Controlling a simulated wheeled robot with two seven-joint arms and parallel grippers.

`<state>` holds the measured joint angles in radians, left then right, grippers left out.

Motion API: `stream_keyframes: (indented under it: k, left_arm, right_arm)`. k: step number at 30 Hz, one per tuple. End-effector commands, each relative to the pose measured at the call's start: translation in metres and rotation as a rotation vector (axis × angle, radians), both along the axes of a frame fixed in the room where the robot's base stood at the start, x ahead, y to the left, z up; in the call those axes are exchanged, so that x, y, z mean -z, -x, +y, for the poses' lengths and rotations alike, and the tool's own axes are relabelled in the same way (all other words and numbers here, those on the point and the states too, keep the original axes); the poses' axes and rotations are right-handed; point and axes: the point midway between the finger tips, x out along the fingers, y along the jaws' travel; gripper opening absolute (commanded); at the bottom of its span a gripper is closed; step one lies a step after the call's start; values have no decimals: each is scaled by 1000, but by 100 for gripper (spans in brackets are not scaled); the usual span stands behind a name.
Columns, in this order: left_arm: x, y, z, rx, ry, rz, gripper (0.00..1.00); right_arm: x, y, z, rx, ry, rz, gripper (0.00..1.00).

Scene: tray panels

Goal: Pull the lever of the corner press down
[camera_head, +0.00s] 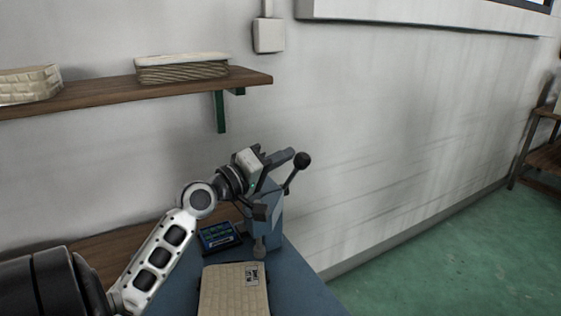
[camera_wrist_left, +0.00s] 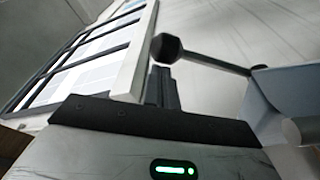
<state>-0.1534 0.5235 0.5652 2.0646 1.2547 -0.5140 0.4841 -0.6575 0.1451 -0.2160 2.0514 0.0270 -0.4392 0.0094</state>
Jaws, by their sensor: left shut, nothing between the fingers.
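The corner press (camera_head: 268,199) is a blue-grey stand on the blue table, partly hidden by my left arm. Its lever (camera_head: 293,174) is a thin dark rod that slants up and right to a black ball knob (camera_head: 302,159). My left gripper (camera_head: 263,153) is shut and empty, to the left of the knob and apart from it in this view. In the left wrist view the shut fingers (camera_wrist_left: 161,86) point towards the knob (camera_wrist_left: 167,47). The rod (camera_wrist_left: 215,61) runs right to the blue press body (camera_wrist_left: 290,88). My right gripper is not in view.
A beige woven-looking block (camera_head: 235,290) with a label lies at the table's front. A small dark device with a screen (camera_head: 219,237) lies left of the press. A wooden shelf (camera_head: 110,95) holds two baskets on the wall. Right of the press is free space before the wall.

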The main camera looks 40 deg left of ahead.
Motion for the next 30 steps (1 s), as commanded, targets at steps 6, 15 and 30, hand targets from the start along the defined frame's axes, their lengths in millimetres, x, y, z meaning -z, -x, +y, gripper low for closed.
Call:
stream_keyframes:
  k: [6, 15, 30]
  left_arm:
    - [11, 3, -10, 2, -143, -40, 0]
    - [7, 3, -11, 2, -160, -45, 0]
    - [7, 3, -11, 2, -158, -46, 0]
  right_arm:
    - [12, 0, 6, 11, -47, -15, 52]
    - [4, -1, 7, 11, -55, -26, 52]
    - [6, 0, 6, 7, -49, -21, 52]
